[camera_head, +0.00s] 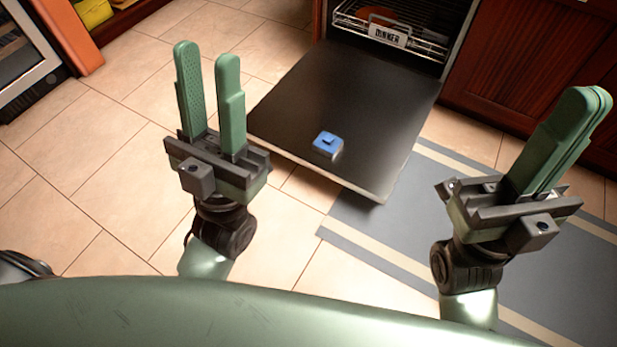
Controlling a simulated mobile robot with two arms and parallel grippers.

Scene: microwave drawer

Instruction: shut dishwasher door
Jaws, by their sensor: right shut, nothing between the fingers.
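The dishwasher door (345,95) is folded down, its dark inner face up, with a blue-topped dispenser catch (327,144) on it. Behind it is the open dishwasher with a wire rack (400,32) bearing a label plate; the rack is inside the cavity. My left gripper (208,60) is open and empty, its fingers upright just left of the door. My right gripper (580,105) is shut and empty, to the right of the door and apart from it. The door's near edge is clear of both grippers in the picture.
A grey striped mat (400,225) lies on the tiled floor (110,190) below and right of the door. Dark red wooden cabinets (530,60) stand at the right. An orange panel (70,35) and an appliance (25,60) stand at the upper left. Tiles between are free.

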